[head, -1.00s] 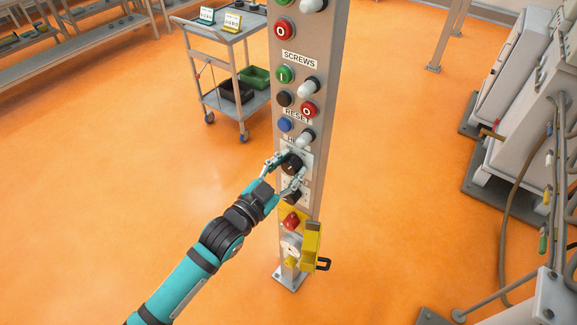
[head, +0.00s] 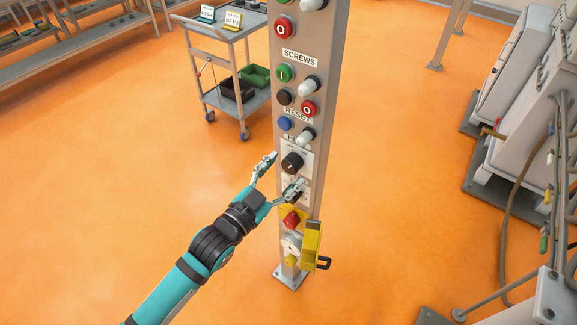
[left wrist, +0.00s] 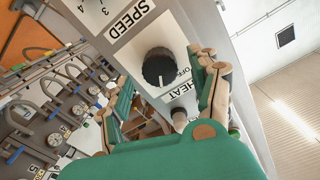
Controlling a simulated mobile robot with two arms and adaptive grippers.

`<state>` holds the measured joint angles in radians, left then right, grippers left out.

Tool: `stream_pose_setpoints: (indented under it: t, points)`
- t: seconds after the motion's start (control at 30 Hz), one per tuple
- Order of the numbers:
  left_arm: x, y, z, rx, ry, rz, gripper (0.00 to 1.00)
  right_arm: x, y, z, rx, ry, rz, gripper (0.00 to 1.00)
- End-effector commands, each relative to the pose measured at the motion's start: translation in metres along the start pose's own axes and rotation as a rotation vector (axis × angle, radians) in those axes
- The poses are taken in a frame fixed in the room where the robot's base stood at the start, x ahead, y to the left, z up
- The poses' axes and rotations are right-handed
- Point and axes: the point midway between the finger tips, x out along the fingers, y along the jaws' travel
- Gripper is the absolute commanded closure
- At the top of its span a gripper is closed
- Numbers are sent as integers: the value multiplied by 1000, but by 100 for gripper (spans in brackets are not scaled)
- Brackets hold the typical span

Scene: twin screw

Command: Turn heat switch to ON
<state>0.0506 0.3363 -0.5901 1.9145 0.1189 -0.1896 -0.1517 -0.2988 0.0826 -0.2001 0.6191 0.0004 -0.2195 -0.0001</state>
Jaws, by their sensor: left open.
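The heat switch is a black round knob (head: 292,162) on a pale plate on the grey control post, below the partly covered HEAT label. In the left wrist view the knob (left wrist: 159,68) shows a short white mark at its lower edge, with the word OFF beside it to the right; I cannot make out ON there. I cannot tell the knob's setting for certain. My left gripper (head: 283,173) is open and empty, one finger left of the knob and the other below it, apart from it. The lower finger partly hides the SPEED control. My right gripper is not in view.
Above the knob are a blue reset button (head: 285,123) and several other buttons and lamps. Below are a red button (head: 291,219) and a yellow bracket (head: 310,244). A cart (head: 233,95) stands behind left, grey machinery (head: 528,125) at right. Open floor lies left of the post.

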Motion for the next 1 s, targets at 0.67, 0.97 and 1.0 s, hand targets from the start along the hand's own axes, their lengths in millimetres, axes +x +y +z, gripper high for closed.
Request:
stream_pose_setpoints:
  t: [0.67, 0.97, 1.0]
  points:
    - [-93, 0, 0, 2, 0, 1, 37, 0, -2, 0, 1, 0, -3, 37]
    - [-92, 0, 0, 2, 0, 0, 37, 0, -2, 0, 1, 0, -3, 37]
    - [-92, 0, 0, 2, 0, 0, 37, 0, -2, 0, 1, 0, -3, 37]
